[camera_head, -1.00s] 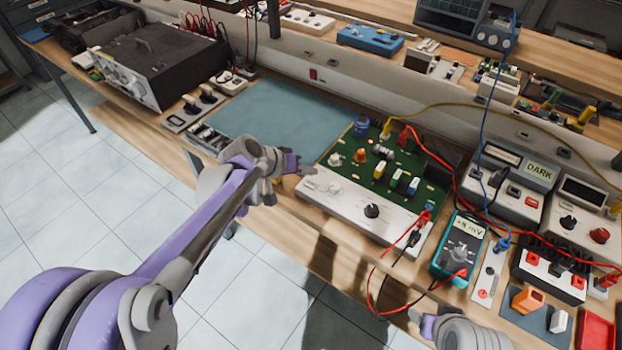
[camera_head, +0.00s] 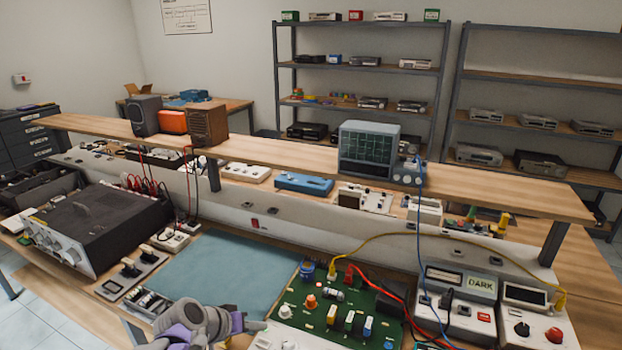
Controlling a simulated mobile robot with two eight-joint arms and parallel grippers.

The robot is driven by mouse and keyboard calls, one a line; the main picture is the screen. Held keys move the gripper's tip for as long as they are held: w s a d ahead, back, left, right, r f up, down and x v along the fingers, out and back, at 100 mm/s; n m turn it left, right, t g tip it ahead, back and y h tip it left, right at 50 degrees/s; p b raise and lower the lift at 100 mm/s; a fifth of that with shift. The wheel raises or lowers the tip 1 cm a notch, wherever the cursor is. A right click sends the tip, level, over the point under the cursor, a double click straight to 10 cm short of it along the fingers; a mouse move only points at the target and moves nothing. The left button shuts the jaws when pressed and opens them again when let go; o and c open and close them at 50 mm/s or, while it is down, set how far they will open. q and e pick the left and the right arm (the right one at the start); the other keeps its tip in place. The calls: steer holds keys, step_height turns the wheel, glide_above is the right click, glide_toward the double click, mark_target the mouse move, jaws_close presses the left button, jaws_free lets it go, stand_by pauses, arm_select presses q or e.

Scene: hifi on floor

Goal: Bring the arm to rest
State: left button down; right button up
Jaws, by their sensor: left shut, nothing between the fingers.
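My left gripper (camera_head: 248,326) shows at the bottom of the head view, grey with purple parts. It is shut and empty, in front of the blue-green mat (camera_head: 230,270) and just left of the green circuit board (camera_head: 345,312). Whether it touches anything below is not clear. The rest of the left arm is mostly cut off by the lower edge. My right gripper is out of view.
A black-topped amplifier (camera_head: 95,222) stands at the left of the bench. A meter box reading DARK (camera_head: 458,295) and red, yellow and blue leads lie to the right. A raised shelf (camera_head: 290,155) carries an oscilloscope (camera_head: 368,150) and speakers. The mat is bare.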

arm_select(q)
steer(key=s+a+f+y+p, duration=0.1)
steer(key=s+y, duration=0.1)
steer(key=s, duration=1)
steer(key=s+a+f+m+g+y, duration=0.1)
steer(key=s+f+y, duration=0.1)
steer(key=s, duration=1)
steer(key=shift+s+a+g+y+p, duration=0.25)
steer(key=shift+a+g+y+p, duration=0.1)
steer(key=shift+y, duration=0.35)
stand_by(0.6)
